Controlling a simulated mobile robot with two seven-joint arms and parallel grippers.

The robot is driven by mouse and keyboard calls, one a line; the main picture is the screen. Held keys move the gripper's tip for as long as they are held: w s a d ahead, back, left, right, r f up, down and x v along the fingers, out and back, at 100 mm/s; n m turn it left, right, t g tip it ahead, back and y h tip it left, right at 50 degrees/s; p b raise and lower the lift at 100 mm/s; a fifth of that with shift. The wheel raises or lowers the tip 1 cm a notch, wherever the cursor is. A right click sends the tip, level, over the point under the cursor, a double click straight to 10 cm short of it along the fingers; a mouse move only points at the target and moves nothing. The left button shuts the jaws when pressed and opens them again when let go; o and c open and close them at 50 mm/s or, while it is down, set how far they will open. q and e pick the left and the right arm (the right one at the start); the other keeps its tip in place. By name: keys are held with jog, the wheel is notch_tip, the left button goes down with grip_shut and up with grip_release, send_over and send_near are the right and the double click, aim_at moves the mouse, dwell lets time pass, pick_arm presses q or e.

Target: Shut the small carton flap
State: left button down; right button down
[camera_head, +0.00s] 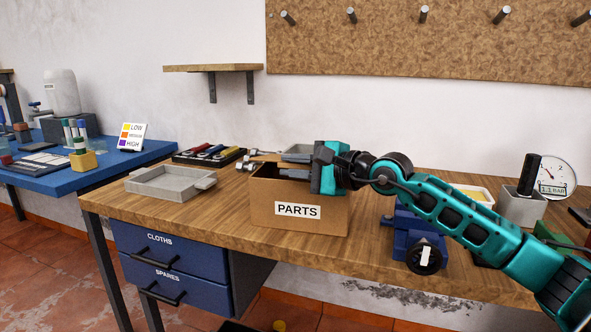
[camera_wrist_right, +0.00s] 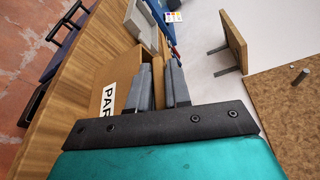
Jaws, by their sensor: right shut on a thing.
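The small brown carton (camera_head: 325,226) with a PARTS label stands on the wooden workbench; it also shows in the right wrist view (camera_wrist_right: 123,72). Its top looks open, with a dark inside visible at the left. My right gripper (camera_head: 288,173) reaches in from the right, over the top of the carton, with its fingers pointing left. In the right wrist view the two grey fingers (camera_wrist_right: 162,86) are close together, with a strip of brown carton flap (camera_wrist_right: 158,82) between them. The palm hides part of the carton. My left gripper is not in view.
A grey tray (camera_head: 170,187) and a dark case of coloured items (camera_head: 208,155) lie left of the carton. A blue vise-like tool (camera_head: 405,235) stands to its right. A gauge (camera_head: 555,177) is at the far right. Bare wood lies between tray and carton.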

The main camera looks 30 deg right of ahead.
jog(key=shift+a+f+b, duration=0.1)
jog(key=shift+f+b, duration=0.45)
jog(key=shift+f, duration=0.75)
jog(key=c, duration=1.2)
grip_release()
jog(key=shift+o, duration=0.2)
jog(key=shift+r, duration=0.2)
